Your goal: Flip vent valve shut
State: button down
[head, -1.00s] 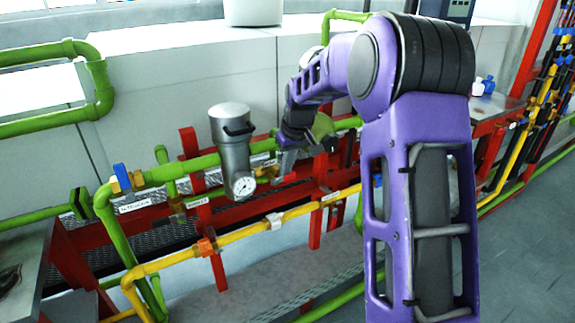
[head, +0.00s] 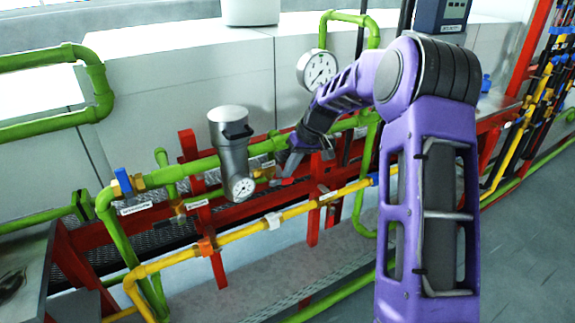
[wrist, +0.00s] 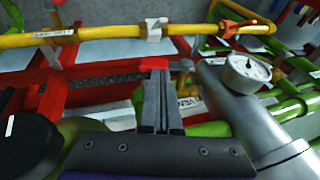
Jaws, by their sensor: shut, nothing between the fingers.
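My gripper (head: 287,172) is shut and empty, pointing down in front of the green pipe, right of the grey cylinder with a gauge. In the wrist view its two fingers (wrist: 160,78) lie side by side. A small red piece (wrist: 182,65), possibly a valve handle, is just beyond the fingertips; it also shows in the head view (head: 287,182). I cannot tell whether they touch. No label reads clearly as the vent valve. A blue-handled valve (head: 123,181) stands on the green pipe at the left, with its handle roughly upright.
The grey cylinder (head: 231,142) stands close left of my gripper in the head view. A yellow pipe (head: 255,221) with orange and white fittings runs in front, below. A round gauge (head: 318,69) is behind my arm. Red frame bars (head: 313,205) surround the pipes.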

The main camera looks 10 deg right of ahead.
jog(key=shift+w+d+f+y, duration=0.1)
jog(key=shift+d+f+y, duration=0.15)
jog(key=shift+f, duration=0.25)
jog(key=shift+w+d+f+y, duration=0.1)
jog(key=shift+d+f+y, duration=0.05)
jog(key=shift+f+y, duration=0.3)
jog(key=shift+f, duration=0.1)
jog(key=shift+r, duration=0.85)
jog(key=shift+r+p, duration=0.1)
jog(key=shift+p, duration=0.25)
